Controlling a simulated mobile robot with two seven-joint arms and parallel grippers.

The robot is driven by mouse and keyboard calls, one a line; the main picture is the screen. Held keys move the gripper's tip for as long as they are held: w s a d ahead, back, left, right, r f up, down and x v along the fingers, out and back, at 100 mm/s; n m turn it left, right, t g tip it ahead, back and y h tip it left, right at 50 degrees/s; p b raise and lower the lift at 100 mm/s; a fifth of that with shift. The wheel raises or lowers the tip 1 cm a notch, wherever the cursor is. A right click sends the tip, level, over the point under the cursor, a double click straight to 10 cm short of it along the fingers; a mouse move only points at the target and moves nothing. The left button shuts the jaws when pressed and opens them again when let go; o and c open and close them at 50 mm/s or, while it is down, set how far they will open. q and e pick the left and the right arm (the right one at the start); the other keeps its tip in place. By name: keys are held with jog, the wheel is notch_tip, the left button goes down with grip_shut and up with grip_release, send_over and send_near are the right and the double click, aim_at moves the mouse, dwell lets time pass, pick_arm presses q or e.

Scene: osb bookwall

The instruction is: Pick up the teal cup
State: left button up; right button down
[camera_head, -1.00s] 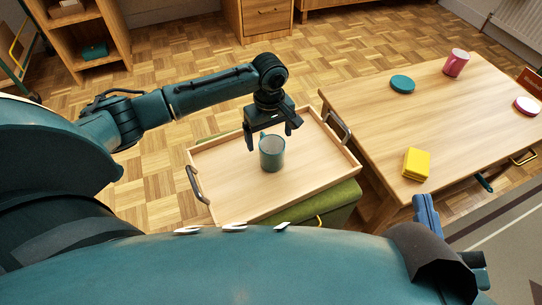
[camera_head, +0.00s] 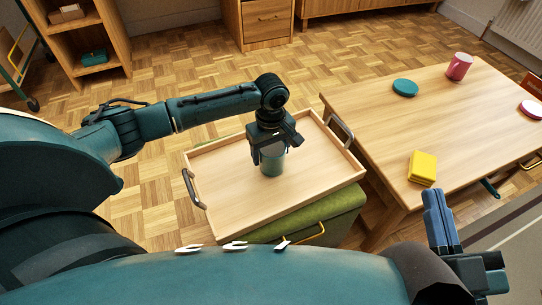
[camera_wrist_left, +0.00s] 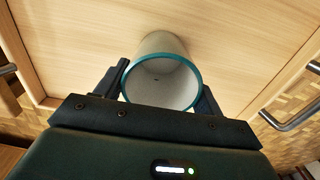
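The teal cup (camera_head: 272,164) stands upright on the wooden tray (camera_head: 222,190). My left gripper (camera_head: 270,158) points down over it, with one finger on each side. In the left wrist view I look into the open, empty cup (camera_wrist_left: 162,82), pale inside with a teal rim. The left gripper (camera_wrist_left: 162,95) is shut on the cup's sides there, and the fingers partly hide behind the rim. The cup's handle is hidden. My right gripper (camera_head: 440,222) is at the lower right, away from the cup; its fingers are hard to make out.
The tray has raised edges and metal handles and rests on a green box (camera_head: 318,215). A wooden table (camera_head: 455,115) at the right carries a yellow block (camera_head: 422,168), a teal disc (camera_head: 405,88), a pink cup (camera_head: 459,66) and a pink disc (camera_head: 531,109).

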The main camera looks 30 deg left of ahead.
pick_arm(q)
jog(key=c, duration=0.8)
